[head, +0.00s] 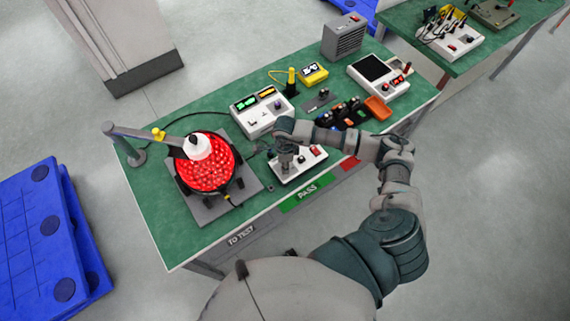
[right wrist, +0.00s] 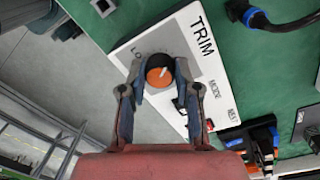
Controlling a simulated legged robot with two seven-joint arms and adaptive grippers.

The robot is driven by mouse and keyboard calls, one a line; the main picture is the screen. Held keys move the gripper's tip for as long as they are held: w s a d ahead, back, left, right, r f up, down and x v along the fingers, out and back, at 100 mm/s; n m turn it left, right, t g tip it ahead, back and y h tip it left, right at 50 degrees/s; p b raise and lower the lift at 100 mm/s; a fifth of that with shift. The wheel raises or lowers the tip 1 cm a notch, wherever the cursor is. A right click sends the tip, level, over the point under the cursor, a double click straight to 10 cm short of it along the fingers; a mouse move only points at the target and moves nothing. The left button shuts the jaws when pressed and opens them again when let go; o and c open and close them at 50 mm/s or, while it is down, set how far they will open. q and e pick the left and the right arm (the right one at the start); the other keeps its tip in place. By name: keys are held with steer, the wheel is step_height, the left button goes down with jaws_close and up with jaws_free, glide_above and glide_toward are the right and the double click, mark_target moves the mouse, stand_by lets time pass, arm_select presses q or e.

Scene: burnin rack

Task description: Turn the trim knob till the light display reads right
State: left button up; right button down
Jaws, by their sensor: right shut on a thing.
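The white trim box (head: 290,178) sits at the table's front edge; the right wrist view shows it with TRIM lettering (right wrist: 202,36). The trim knob (right wrist: 159,73) has an orange cap and a white pointer mark. My right gripper (right wrist: 159,70) is shut on the knob, a finger on each side; it comes down over the box in the head view (head: 286,163). Part of the dial lettering is hidden by the fingers. A round light display (head: 208,178) glows red on a grey plate. A white meter box (head: 262,122) shows a green and an orange readout. My left gripper is not in view.
A white lamp head (head: 196,146) on a grey arm hangs over the red display. An orange tray (head: 377,108), dark connectors (head: 330,138) and a white instrument (head: 388,88) stand to the right. The green table (head: 160,215) is bare at front left.

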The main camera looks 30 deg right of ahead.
steer(key=shift+w, duration=0.1)
steer(key=c, duration=0.8)
jaws_free()
steer(key=shift+d, duration=0.1)
steer(key=r, duration=1.1)
steer(key=shift+w+d+r, duration=0.15)
steer(key=shift+w+r, duration=0.2)
steer(key=shift+r, duration=0.05)
